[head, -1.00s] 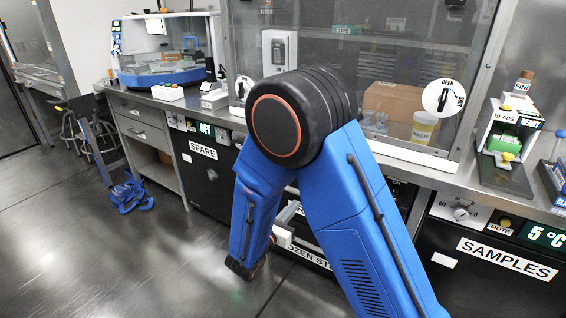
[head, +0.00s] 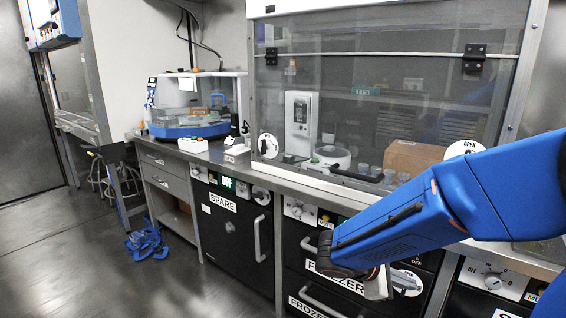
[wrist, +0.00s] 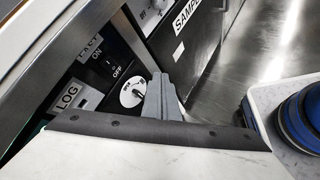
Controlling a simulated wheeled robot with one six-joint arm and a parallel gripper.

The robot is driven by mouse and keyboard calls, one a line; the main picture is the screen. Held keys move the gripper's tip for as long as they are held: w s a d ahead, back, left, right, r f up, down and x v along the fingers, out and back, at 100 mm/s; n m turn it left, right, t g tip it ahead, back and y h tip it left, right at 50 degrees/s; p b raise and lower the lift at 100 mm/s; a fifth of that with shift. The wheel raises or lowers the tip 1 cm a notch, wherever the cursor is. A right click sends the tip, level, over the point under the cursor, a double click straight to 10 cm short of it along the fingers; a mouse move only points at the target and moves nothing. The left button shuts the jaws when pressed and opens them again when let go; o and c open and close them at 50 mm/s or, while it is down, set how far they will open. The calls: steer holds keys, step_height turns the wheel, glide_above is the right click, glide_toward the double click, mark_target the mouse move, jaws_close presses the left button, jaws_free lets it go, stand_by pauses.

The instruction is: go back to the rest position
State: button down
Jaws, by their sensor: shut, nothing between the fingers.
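My gripper (head: 380,286) is in front of the freezer fronts under the bench, at the end of my blue arm, which reaches in from the right. It is partly hidden by the arm's dark wrist. In the wrist view my gripper (wrist: 162,88) shows as grey fingers closed together with nothing between them. A panel with a round dial (wrist: 133,94) lies behind the fingers in that view; I cannot tell whether they touch it.
A glass-fronted cabinet (head: 390,75) stands over the bench.

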steer(key=s+d+r+m+g+y, duration=0.2)
steer(key=s+m+y, duration=0.4)
steer(key=s, duration=0.4)
steer(key=s+a+r+m+t+y, duration=0.4)
steer(key=s+a+m+y, duration=0.1)
steer(key=s+m, duration=0.2)
steer(key=shift+s+m, duration=0.3)
steer(key=shift+m, duration=0.1)
